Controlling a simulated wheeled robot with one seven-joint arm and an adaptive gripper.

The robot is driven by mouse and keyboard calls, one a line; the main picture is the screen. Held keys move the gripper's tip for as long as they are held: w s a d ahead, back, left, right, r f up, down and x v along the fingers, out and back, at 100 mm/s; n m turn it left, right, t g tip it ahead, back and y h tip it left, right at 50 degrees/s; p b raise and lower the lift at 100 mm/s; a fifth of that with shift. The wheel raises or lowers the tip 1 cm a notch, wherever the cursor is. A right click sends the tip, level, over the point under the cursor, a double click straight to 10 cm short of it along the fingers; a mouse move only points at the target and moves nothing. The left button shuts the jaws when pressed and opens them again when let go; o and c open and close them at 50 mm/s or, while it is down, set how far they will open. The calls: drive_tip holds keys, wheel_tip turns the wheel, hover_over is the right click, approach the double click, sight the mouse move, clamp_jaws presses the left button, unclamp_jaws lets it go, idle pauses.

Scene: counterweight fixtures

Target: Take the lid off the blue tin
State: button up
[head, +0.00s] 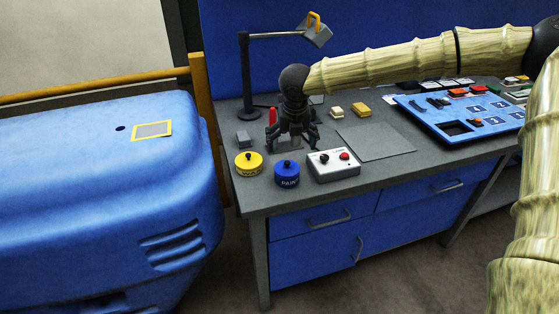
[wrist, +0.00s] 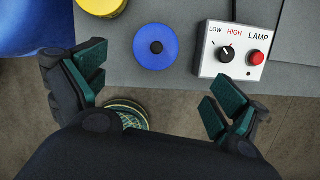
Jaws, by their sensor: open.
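The blue tin (head: 287,180) stands upright near the front edge of the grey bench, with pale lettering on its side. Its blue lid (wrist: 148,59) is on it, with a small dark knob (wrist: 156,47) in the middle. My gripper (head: 292,143) points down above the bench and appears just behind the tin in the head view. In the wrist view my gripper (wrist: 160,86) is open and empty, its fingers wide apart. The tin lies between and beyond the fingertips there, apart from both.
A yellow tin (head: 249,164) stands left of the blue one. A switch box (head: 334,166) with a black knob and red button stands close on its right. A lamp (head: 246,70), a red object (head: 272,115) and a blue tray (head: 430,119) are farther back. A grey mat (head: 375,142) lies bare.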

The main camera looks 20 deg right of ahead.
drive_tip(key=p, duration=0.1)
hover_over(288, 164)
drive_tip(key=f, duration=0.5)
drive_tip(key=shift+s+a, duration=0.1)
drive_tip(key=shift+s, duration=0.2)
drive_tip(key=shift+s+f+p, duration=0.1)
drive_tip(key=shift+f+p, duration=0.2)
drive_tip(key=shift+p, duration=0.1)
drive_tip(key=shift+p+x, duration=0.95)
drive_tip(key=shift+x, duration=1.45)
drive_tip(key=c, duration=1.1)
drive_tip(key=shift+s, duration=0.1)
drive_tip(key=shift+c, duration=0.8)
drive_tip(key=shift+c, duration=0.2)
